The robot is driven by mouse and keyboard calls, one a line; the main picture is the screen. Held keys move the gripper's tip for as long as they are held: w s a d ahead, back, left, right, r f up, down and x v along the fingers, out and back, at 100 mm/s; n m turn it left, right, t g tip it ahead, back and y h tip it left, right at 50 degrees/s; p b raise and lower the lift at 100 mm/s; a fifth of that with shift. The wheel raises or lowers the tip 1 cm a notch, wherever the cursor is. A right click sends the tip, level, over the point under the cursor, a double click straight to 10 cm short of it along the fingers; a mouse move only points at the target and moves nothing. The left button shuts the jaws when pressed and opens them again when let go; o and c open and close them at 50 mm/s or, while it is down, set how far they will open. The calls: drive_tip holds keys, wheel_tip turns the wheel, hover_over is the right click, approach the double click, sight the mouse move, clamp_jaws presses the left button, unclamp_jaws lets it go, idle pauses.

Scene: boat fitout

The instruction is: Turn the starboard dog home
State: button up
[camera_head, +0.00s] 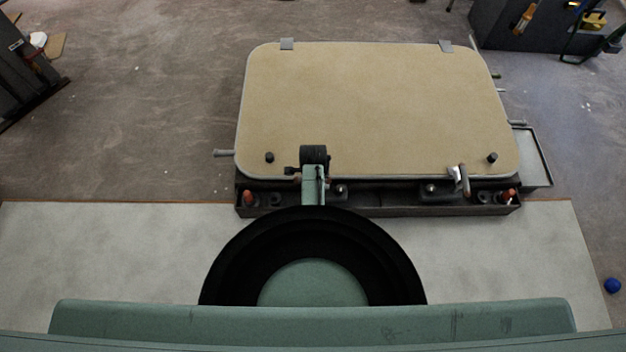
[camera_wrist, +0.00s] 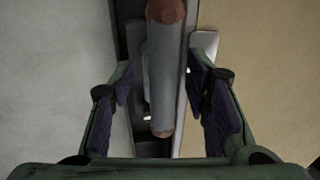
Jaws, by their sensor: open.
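The hatch lid (camera_head: 370,105) is tan and lies closed on its dark frame (camera_head: 380,208) in the head view. A pale metal dog handle (camera_head: 462,180) stands at the right of the lid's near edge. My gripper (camera_wrist: 162,88) is open in the wrist view. A grey bar with reddish-brown ends (camera_wrist: 165,75), seemingly a dog handle, runs between its fingers, with gaps showing on both sides. In the head view my arm end covers the left part of the near edge and hides what is under it. I cannot tell which dog is starboard.
Two dark knobs (camera_head: 269,158) (camera_head: 492,157) stand on the lid's near corners. Orange-tipped pieces (camera_head: 249,197) (camera_head: 508,195) sit at the frame's ends. A shallow tray (camera_head: 533,158) adjoins the right side. A blue ball (camera_head: 612,285) lies at the far right. Open floor (camera_head: 130,120) lies left.

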clamp_jaws()
idle(0.4)
drive_tip(key=shift+n+p, duration=0.35)
drive_tip(key=shift+n, duration=0.05)
drive_tip(key=n+p, duration=0.2)
drive_tip(key=shift+r+n+y, duration=0.15)
drive_tip(key=shift+n+y, duration=0.15)
drive_tip(key=shift+n, duration=0.1)
drive_tip(key=n+y+p, duration=0.1)
drive_tip(key=n+p, duration=0.1)
drive_tip(key=n, duration=0.3)
drive_tip(key=shift+g, duration=0.3)
drive_tip(key=n, duration=0.4)
drive_tip(key=shift+w+n+g, duration=0.15)
drive_tip(key=shift+n+g, duration=0.25)
drive_tip(key=n, duration=0.4)
drive_tip(key=shift+g+y+p, duration=0.3)
drive_tip(key=shift+g, duration=0.1)
drive_tip(key=shift+n, duration=0.4)
